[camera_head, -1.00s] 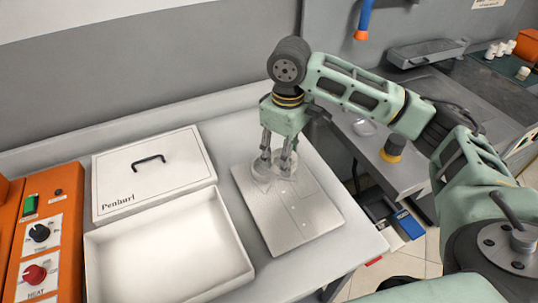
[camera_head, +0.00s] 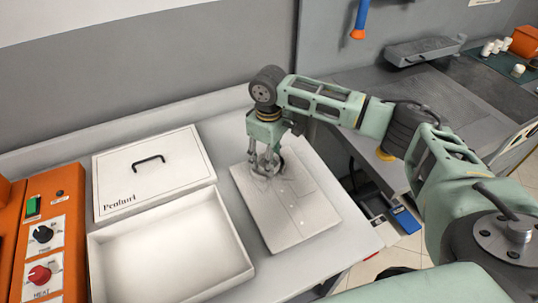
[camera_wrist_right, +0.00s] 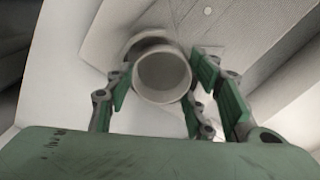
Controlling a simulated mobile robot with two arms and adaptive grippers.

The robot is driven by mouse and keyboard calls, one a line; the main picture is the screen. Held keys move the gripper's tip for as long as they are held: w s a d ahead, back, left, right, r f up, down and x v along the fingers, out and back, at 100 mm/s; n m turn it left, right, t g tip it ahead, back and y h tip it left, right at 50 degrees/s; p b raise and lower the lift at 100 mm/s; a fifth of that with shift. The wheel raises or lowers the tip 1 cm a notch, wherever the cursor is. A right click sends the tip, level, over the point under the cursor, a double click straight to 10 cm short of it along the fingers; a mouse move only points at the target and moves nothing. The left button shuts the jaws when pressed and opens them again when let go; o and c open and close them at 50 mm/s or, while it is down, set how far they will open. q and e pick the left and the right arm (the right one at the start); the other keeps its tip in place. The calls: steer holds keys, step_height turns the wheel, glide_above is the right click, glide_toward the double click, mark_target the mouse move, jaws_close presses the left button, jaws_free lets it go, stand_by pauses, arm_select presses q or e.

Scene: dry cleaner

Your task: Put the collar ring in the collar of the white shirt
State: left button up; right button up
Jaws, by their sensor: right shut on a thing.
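The folded white shirt (camera_head: 295,212) lies flat on the light counter, its collar end toward the back. My right gripper (camera_head: 266,166) points down over the collar end in the head view. In the right wrist view, my right gripper (camera_wrist_right: 160,90) is shut on the collar ring (camera_wrist_right: 163,97), a pale round band seen nearly end-on. The ring overlaps the shirt's collar (camera_wrist_right: 148,43) in that view. I cannot tell whether it sits inside the collar or just above it. In the head view the fingers mostly hide the ring. My left gripper is not in view.
An open white box (camera_head: 245,268) stands left of the shirt, with its lid (camera_head: 185,185) behind it. An orange control panel (camera_head: 70,215) with knobs is at the far left. A grey wall rises behind the counter. A grey worktop (camera_head: 400,95) is at the right.

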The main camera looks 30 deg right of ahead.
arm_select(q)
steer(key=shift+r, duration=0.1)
arm_select(e)
steer(key=shift+f, duration=0.1)
steer(key=shift+s+f+p, duration=0.3)
steer(key=shift+s+f, duration=0.05)
steer(key=shift+f, duration=0.15)
steer(key=o, duration=0.7)
steer(key=shift+w+f, duration=0.1)
steer(key=shift+f, duration=0.05)
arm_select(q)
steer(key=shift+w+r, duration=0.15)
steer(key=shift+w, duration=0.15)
arm_select(e)
steer(key=shift+o, duration=0.2)
steer(key=shift+w, duration=0.1)
steer(key=shift+w+r+b, duration=0.1)
steer(key=shift+r+b, duration=0.25)
steer(key=shift+r, duration=0.15)
arm_select(q)
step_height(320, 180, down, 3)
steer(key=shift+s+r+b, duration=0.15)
steer(key=shift+b, duration=0.9)
arm_select(e)
step_height(320, 180, up, 13)
steer(key=shift+f, duration=0.15)
